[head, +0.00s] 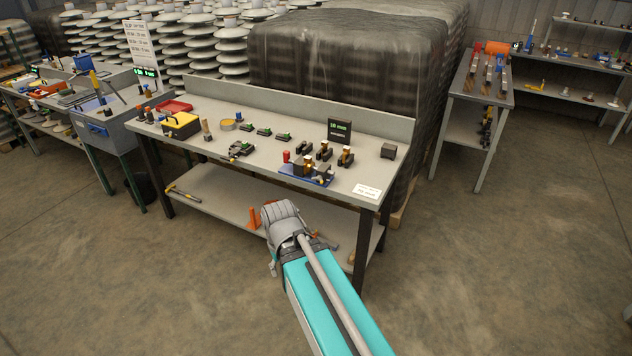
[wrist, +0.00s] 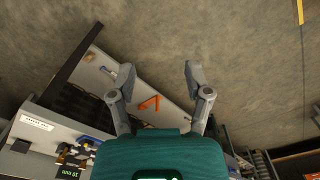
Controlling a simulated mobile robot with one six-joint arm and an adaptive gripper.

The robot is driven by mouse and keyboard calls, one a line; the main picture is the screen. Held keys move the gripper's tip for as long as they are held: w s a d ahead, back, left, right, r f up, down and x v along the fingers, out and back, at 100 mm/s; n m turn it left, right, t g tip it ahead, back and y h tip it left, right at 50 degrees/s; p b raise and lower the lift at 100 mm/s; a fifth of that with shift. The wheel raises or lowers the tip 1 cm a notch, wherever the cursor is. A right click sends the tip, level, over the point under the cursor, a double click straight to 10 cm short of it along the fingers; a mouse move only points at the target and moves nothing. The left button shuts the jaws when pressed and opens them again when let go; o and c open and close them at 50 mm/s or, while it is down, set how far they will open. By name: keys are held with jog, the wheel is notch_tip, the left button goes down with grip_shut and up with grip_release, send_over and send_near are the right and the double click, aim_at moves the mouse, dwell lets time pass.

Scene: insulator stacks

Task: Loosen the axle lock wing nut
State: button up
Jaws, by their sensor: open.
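I cannot pick out the axle lock wing nut in either view; it is too small or hidden. A fixture on a blue base (head: 291,171), with dark blocks and brass-coloured parts, stands near the front right of the workbench (head: 215,158). Part of its blue base also shows at the lower left of the wrist view (wrist: 84,141). My gripper (wrist: 158,76) is open and empty in the wrist view, its fingers wide apart over the lower shelf and floor. In the head view my arm is in front of the bench, and the gripper's fingers are not clear.
A lit display (head: 339,130), dark blocks with brass-coloured tops (head: 345,157) and a white label (head: 367,191) are near the fixture. A yellow-and-black box (head: 181,125) stands at the left. The lower shelf (head: 215,201) holds an orange piece (head: 254,218). Floor in front is clear.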

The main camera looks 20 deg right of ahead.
jog(key=shift+o, duration=1.1)
jog(key=shift+w+d+f, duration=0.1)
jog(key=shift+w+f, duration=0.05)
jog(key=shift+o, duration=0.6)
jog(key=w+d+f+m+t+h+b, duration=0.1)
jog(key=w+d+f+m+h+b, duration=0.2)
jog(key=w+d+b, duration=0.4)
notch_tip(320, 180, down, 3)
jog(key=shift+w+d+r+m+t+h, duration=0.15)
jog(key=shift+w+d+m+t+h, duration=0.25)
jog(key=shift+w+d+h, duration=0.15)
jog(key=m+t+h+b, duration=0.7)
jog(key=t+h+b, duration=0.25)
jog(key=b, duration=1.05)
send_near(316, 181)
jog(key=v, duration=0.3)
jog(key=shift+w+h, duration=0.15)
jog(key=shift+h, duration=0.15)
jog(key=shift+d, duration=0.1)
jog(key=x, duration=1.3)
jog(key=shift+w+d, duration=0.2)
jog(key=shift+d, duration=0.05)
